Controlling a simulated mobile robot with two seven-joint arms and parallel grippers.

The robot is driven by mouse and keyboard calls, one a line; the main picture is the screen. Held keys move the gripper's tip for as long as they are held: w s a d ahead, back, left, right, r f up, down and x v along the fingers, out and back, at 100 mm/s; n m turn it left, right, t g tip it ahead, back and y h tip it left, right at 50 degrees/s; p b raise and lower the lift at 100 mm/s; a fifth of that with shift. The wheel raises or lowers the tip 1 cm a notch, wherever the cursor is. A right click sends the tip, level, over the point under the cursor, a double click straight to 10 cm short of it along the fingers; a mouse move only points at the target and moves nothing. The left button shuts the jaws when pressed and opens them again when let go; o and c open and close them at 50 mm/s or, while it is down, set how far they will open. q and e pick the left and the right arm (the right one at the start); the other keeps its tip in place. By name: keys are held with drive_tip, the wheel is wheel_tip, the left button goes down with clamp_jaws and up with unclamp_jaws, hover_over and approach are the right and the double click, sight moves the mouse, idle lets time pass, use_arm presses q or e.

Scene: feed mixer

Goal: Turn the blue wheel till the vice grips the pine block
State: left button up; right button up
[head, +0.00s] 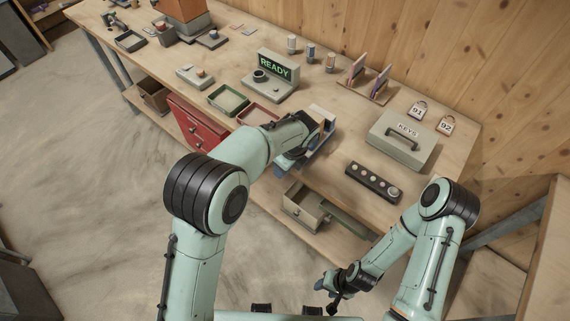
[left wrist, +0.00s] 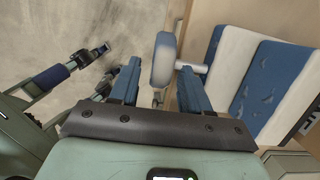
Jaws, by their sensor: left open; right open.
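The blue wheel (left wrist: 163,52) shows edge-on in the left wrist view, on a short pale shaft at the vice's side. My left gripper (left wrist: 160,68) is open, with one finger on either side of the wheel; I cannot tell whether they touch it. The vice (left wrist: 262,82) has blue parts with pale bands beside them. In the head view the vice (head: 319,148) is at the bench's front edge, partly behind my left gripper. A pale block (head: 322,112) shows there, perhaps the pine block; its contact with the jaws is unclear. My right gripper (head: 327,296) is open and empty, low at the front.
A box with a READY display (head: 275,66), green tray (head: 228,98) and red-rimmed tray (head: 258,113) stand left of the vice. A KEYS box (head: 403,140) and button strip (head: 373,181) are to the right. An open drawer (head: 302,206) juts out below.

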use_arm(q)
drive_tip(key=p+v, duration=0.1)
drive_tip(key=v, duration=1.2)
drive_tip(key=shift+r, duration=0.2)
use_arm(e)
drive_tip(key=shift+w+r, duration=0.95)
drive_tip(key=shift+r, duration=0.05)
